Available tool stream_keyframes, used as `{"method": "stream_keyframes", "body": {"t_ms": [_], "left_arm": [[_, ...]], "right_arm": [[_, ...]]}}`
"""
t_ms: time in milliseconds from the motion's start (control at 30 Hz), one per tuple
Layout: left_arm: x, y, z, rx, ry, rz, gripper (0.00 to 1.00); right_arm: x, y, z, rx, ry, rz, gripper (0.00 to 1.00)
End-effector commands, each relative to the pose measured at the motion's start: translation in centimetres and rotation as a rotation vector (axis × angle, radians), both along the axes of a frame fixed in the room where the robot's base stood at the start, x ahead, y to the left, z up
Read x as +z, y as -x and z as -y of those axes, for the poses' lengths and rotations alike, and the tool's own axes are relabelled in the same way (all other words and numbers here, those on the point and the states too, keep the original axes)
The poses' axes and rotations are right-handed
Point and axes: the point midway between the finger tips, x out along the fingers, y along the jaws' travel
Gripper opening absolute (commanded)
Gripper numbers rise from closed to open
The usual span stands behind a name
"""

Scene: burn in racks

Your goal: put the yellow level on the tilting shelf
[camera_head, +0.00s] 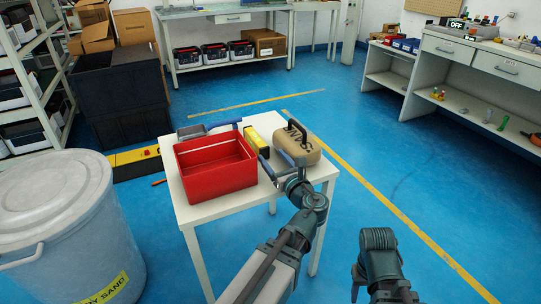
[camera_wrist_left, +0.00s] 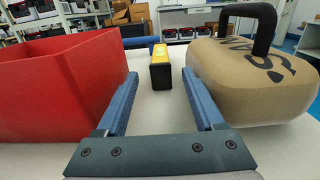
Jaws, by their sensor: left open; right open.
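The yellow level (camera_head: 256,142), a yellow block with black ends, stands on the white table between the red bin and the beige case. In the left wrist view the level (camera_wrist_left: 160,66) stands straight ahead, between and beyond the fingertips. My left gripper (camera_head: 274,167) is open and empty, low over the table on the near side of the level. Its two blue fingers (camera_wrist_left: 159,82) show no contact with it. My right gripper (camera_head: 357,282) hangs at the bottom of the head view, away from the table, its fingers barely visible. I cannot tell which shelf tilts.
The red bin (camera_head: 214,165) is close on the left of my left gripper, the beige handled case (camera_head: 298,148) close on the right. A blue-handled tool (camera_head: 222,125) lies behind the bin. A shelf rack (camera_head: 47,62) and white drum (camera_head: 50,205) stand left. Blue floor is free at right.

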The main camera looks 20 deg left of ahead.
Motion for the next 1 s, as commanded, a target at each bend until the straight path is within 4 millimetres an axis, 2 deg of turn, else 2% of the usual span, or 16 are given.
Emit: {"method": "stream_keyframes", "body": {"t_ms": [33,100,167,400,600,767,1000], "left_arm": [[0.0,0.0,0.0,0.0,0.001,-0.001,0.63],[0.4,0.0,-0.1,0.002,0.006,-0.007,0.55],[1.1,-0.1,-0.3,0.005,0.023,-0.019,0.55],[4.3,-0.6,-1.4,0.016,0.156,-0.139,0.55],[5.5,-0.8,-1.6,0.008,0.255,-0.22,0.55],[5.5,-0.8,-1.6,0.002,0.293,-0.25,0.55],[4.8,-1.3,-2.0,0.002,0.3,-0.257,0.55]], "right_arm": [[0.0,0.0,0.0,0.0,0.0,0.0,0.5],[0.6,0.0,0.0,0.0,0.0,0.0,0.5],[1.8,0.0,0.0,-0.001,0.0,0.0,0.5],[8.9,0.0,0.1,-0.004,0.002,-0.002,0.5],[12.7,0.1,0.1,-0.007,0.003,-0.002,0.5],[13.8,0.1,0.1,-0.008,0.005,-0.003,0.5],[13.3,0.1,0.1,-0.008,0.005,-0.003,0.5]]}}
